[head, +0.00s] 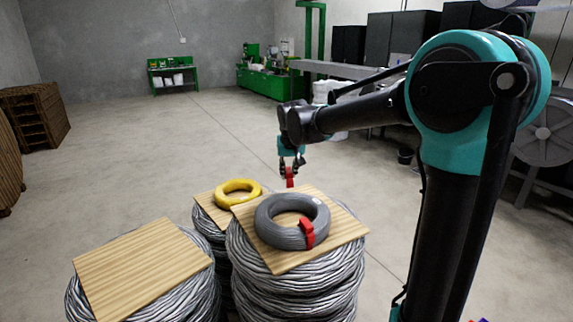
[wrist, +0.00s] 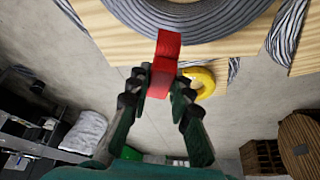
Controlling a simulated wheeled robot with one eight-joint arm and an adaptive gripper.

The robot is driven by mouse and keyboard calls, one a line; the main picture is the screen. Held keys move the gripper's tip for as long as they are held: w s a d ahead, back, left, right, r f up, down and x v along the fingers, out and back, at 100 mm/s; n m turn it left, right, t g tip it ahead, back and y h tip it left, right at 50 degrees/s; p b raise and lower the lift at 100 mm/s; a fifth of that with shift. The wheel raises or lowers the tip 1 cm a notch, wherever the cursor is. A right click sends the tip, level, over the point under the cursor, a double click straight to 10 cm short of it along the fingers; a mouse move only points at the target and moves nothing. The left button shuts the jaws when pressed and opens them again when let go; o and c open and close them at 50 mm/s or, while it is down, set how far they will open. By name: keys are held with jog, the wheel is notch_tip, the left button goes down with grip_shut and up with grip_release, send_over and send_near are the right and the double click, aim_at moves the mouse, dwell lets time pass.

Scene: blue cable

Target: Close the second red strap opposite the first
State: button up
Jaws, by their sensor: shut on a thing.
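My gripper (head: 291,163) is shut on a red strap (head: 290,178), which hangs below the fingertips. In the wrist view, my gripper (wrist: 160,82) holds the red strap (wrist: 165,60) between both fingers. A thick grey cable coil (head: 268,235) lies flat on a wooden board (head: 345,232). A first red strap (head: 307,232) is closed around the coil's near right side. The held strap is above and beyond the coil's far side, apart from it in the head view. In the wrist view, its upper end overlaps the edge of the coil (wrist: 215,25); contact cannot be told.
The board rests on a stack of silver cable coils (head: 290,295). A yellow coil (head: 238,187) lies on another board behind it. An empty board (head: 140,265) stands at left. The floor beyond is clear, with a green workbench (head: 272,84) at the back.

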aim_at(288, 192)
jog(key=shift+w+f, duration=0.15)
jog(key=shift+f, duration=1.75)
jog(key=shift+f, duration=0.5)
jog(key=shift+f, duration=0.35)
jog(key=shift+r, duration=0.5)
dwell(1.9)
jog(key=shift+f, duration=0.35)
jog(key=shift+f, duration=0.55)
jog(key=shift+r, duration=0.25)
dwell(0.4)
jog(key=shift+r, duration=0.3)
